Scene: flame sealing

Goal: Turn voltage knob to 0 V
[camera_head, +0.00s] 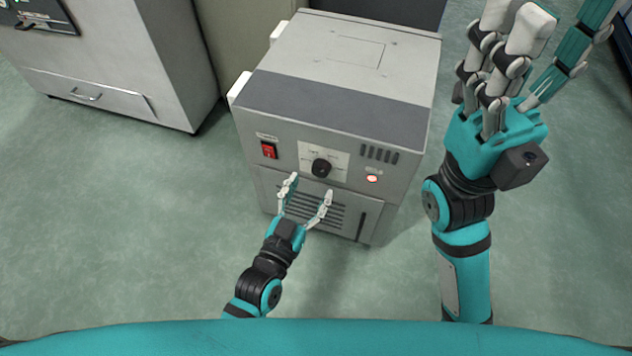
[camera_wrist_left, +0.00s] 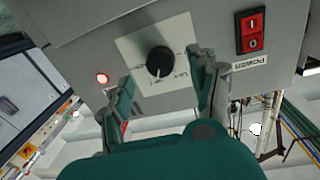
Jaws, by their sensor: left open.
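The voltage knob (camera_head: 321,168) is a round black dial on a pale label plate (camera_head: 308,155) on the front of a grey box-shaped machine. It also shows in the left wrist view (camera_wrist_left: 160,61), with a thin pale pointer mark; the label print is too small to read surely. My left gripper (camera_head: 309,188) is open and empty just in front of and below the knob. In the left wrist view its two fingers (camera_wrist_left: 165,78) stand apart on either side, short of the knob. My right gripper (camera_head: 560,40) is raised at the upper right, fingers spread and empty, tips partly cut off.
A red power switch (camera_head: 268,150) is left of the knob. A lit round indicator (camera_head: 372,179) and vent slots (camera_head: 380,154) are to its right. The machine (camera_head: 340,75) stands on a green floor. A larger grey cabinet (camera_head: 130,60) stands at the left; floor between is clear.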

